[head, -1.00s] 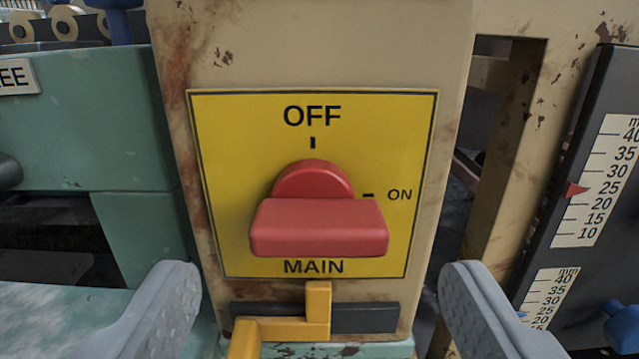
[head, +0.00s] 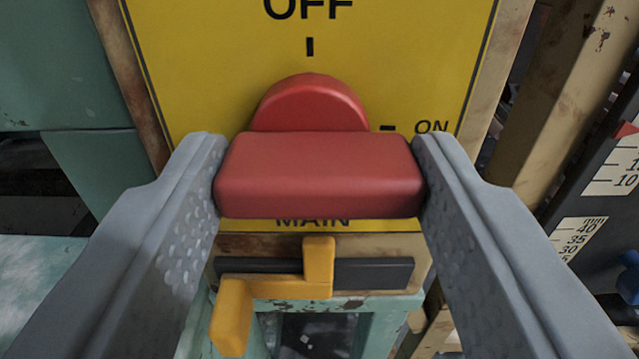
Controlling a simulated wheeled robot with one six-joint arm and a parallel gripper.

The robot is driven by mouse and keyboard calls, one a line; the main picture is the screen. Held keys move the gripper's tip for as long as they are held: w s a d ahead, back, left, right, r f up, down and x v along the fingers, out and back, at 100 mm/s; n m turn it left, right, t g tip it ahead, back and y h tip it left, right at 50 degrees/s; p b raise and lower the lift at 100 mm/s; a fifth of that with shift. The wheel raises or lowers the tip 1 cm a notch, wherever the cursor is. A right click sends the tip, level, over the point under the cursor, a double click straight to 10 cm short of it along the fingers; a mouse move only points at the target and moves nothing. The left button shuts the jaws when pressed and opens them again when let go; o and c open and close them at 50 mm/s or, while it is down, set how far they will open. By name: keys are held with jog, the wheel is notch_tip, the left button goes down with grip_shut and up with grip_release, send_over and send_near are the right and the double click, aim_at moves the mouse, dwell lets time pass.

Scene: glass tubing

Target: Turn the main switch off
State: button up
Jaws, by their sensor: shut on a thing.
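The main switch is a red rotary handle (head: 318,178) with a round red hub behind it, on a yellow plate (head: 215,60). The handle bar lies horizontal, in line with the ON side. The OFF mark is at the top of the plate, ON at the right, and MAIN is partly hidden below the bar. My gripper (head: 319,165) is shut on the red handle, one grey finger against each end of the bar.
Just below the plate a yellow lever (head: 319,262) sits in a dark slot, with a yellow grip (head: 231,316) at lower left. A dark scale panel (head: 600,190) stands at the right. A teal cabinet (head: 60,70) is at the left.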

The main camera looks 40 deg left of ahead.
jog(key=shift+n, duration=0.4)
jog(key=n, duration=1.3)
jog(key=shift+s+a, duration=0.1)
jog(key=shift+a+n, duration=0.1)
jog(key=shift+n, duration=1.9)
jog(key=shift+f, duration=0.1)
jog(key=o, duration=1)
jog(key=shift+s, duration=0.1)
